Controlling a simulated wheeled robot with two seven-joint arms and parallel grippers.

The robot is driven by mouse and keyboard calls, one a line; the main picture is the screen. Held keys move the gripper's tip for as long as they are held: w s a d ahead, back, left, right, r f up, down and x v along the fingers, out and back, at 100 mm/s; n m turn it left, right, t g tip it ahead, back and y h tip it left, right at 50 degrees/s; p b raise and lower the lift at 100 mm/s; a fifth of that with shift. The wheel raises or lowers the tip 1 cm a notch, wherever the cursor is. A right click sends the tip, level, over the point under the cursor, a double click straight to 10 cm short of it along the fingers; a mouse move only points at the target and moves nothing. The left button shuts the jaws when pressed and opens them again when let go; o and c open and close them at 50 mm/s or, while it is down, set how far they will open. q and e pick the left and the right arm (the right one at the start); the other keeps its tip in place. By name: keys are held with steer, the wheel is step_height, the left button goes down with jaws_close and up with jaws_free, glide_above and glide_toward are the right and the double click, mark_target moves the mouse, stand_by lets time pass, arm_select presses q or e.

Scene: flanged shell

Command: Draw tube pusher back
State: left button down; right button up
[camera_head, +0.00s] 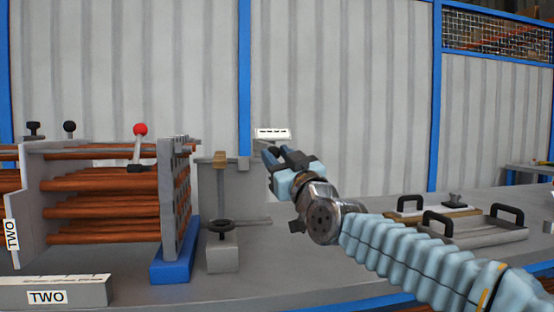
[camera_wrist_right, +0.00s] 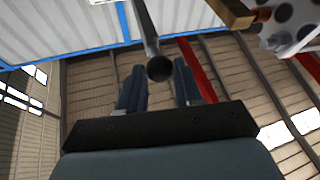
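My right gripper (camera_head: 272,158) is raised right of the tube bundle in the head view, its fingers pointing up and left. In the right wrist view its two dark fingers (camera_wrist_right: 160,88) stand apart, so it is open. A grey rod with a dark round end (camera_wrist_right: 158,68) comes down from the top of that view and shows between the fingertips, with gaps on both sides. It may be the tube pusher; I cannot tell its depth. The copper-coloured tubes (camera_head: 105,206) lie in rows behind a grey holed plate (camera_head: 168,205). My left gripper is out of view.
A red-knobbed lever (camera_head: 140,131) stands on the bundle. A stand with a brown block (camera_head: 220,158) and black handwheel (camera_head: 219,226) is beside the plate. A box marked TWO (camera_head: 50,291) is at front left. Black-handled trays (camera_head: 480,233) lie at right.

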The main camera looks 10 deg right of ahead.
steer(key=shift+o, duration=0.6)
steer(key=shift+d, duration=0.35)
steer(key=shift+s+f, duration=0.2)
steer(key=shift+s, duration=0.2)
steer(key=b+v, duration=0.1)
steer(key=v, duration=1.2)
